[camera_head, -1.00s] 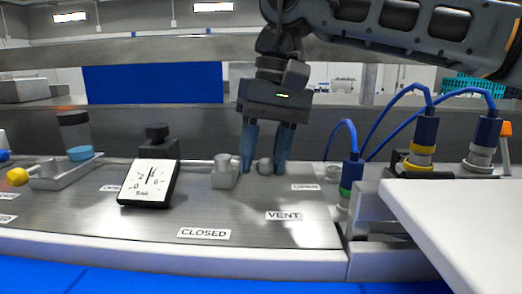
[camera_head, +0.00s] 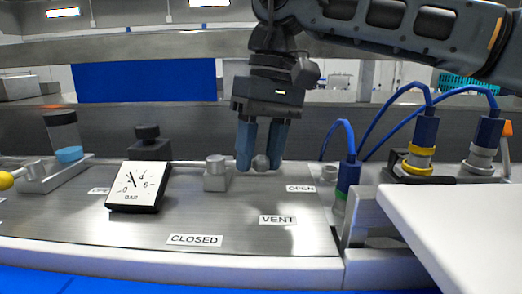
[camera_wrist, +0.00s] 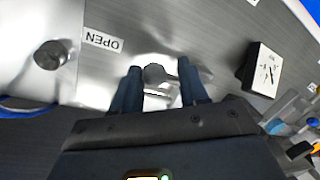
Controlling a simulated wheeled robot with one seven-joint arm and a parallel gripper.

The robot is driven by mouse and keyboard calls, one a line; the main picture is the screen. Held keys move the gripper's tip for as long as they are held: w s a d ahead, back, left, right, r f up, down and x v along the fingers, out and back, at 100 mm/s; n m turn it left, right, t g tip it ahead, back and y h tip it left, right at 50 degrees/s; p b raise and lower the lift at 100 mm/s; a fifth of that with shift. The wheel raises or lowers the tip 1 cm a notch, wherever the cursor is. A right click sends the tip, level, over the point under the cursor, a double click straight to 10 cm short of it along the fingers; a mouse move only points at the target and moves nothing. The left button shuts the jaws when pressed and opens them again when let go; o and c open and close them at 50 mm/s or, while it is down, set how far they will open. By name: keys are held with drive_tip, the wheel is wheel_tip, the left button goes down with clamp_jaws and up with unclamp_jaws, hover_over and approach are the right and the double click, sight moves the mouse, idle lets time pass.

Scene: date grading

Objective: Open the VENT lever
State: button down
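The VENT lever's grey round knob (camera_head: 261,163) is low between the fingertips of my gripper (camera_head: 261,165), right of its pivot block (camera_head: 216,178). The VENT label (camera_head: 278,220) is in front, the CLOSED label (camera_head: 195,240) nearer the panel's front edge, and the OPEN label (camera_head: 300,188) to the right. In the wrist view, the knob (camera_wrist: 154,75) is close to the left finger, with a gap to the right finger of my gripper (camera_wrist: 160,68). The fingers appear open around it. The lever's arm is mostly hidden.
A pressure gauge (camera_head: 138,187) stands left of the lever, its needle pointing upper left. Blue-hosed connectors (camera_head: 424,140) and a white surface (camera_head: 460,215) are at right. A clear jar (camera_head: 62,130) and another lever's yellow knob (camera_head: 6,181) are at left. The panel front is clear.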

drive_tip(key=c, duration=0.9)
unclamp_jaws()
drive_tip(key=shift+w+a+r, duration=0.2)
drive_tip(key=shift+w+r, duration=0.05)
drive_tip(key=shift+r, duration=0.05)
drive_tip(key=o, duration=0.4)
drive_tip(key=shift+f, duration=0.2)
drive_tip(key=shift+w+d+r+b, duration=0.1)
drive_tip(key=shift+d+r+b, duration=0.1)
drive_tip(key=shift+r, duration=1.1)
drive_tip(key=shift+w+d+r+b, duration=0.15)
drive_tip(key=shift+d+r+b, duration=0.05)
drive_tip(key=shift+r, duration=1.05)
drive_tip(key=shift+w+d+r+b, duration=0.1)
drive_tip(key=shift+d+r+b, duration=0.1)
drive_tip(key=shift+r, duration=1.1)
